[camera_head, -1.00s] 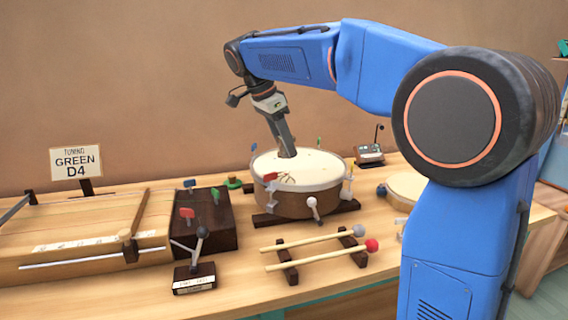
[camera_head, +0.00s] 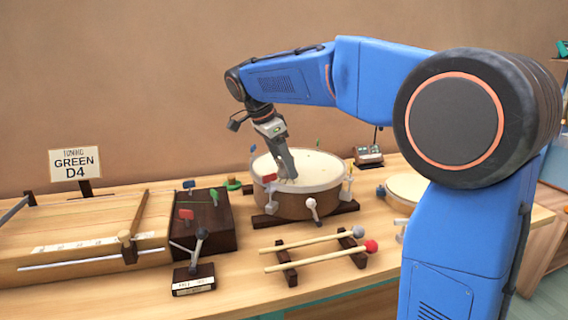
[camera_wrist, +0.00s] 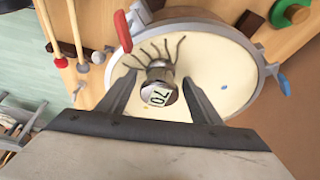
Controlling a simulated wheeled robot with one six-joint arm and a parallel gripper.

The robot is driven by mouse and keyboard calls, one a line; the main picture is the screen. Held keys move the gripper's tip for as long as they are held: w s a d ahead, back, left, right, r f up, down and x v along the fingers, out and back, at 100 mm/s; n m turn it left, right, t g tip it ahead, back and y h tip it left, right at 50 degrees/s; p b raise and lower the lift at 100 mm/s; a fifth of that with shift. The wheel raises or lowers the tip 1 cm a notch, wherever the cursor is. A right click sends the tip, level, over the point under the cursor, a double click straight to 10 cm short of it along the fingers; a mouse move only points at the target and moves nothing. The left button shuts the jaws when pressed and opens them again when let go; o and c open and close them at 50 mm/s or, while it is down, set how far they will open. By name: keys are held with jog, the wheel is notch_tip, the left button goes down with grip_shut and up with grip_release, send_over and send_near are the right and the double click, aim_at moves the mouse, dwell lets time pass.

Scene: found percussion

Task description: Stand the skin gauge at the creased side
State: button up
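The skin gauge (camera_wrist: 158,92), a small metal cylinder with a "70" label, is on the pale skin of the drum (camera_wrist: 222,62). In the wrist view it stands right at the dark crease lines (camera_wrist: 165,50), which fan out from beside it. My gripper (camera_wrist: 159,77) is open, with one finger on each side of the gauge and a visible gap on both sides. In the head view my gripper (camera_head: 288,178) is low over the near left part of the drum (camera_head: 325,172) and hides the gauge and most of the creases.
Coloured tuning keys, including a red one (camera_wrist: 123,31) and a blue one (camera_wrist: 284,82), ring the drum rim. Two mallets (camera_head: 320,240) lie on a rack in front. A dark block (camera_head: 208,220) and a zither-like box (camera_head: 80,240) stand left. A small device (camera_head: 368,156) is behind right.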

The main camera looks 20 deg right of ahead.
jog(key=shift+r, duration=0.1)
jog(key=v, duration=1.2)
jog(key=shift+d, duration=0.1)
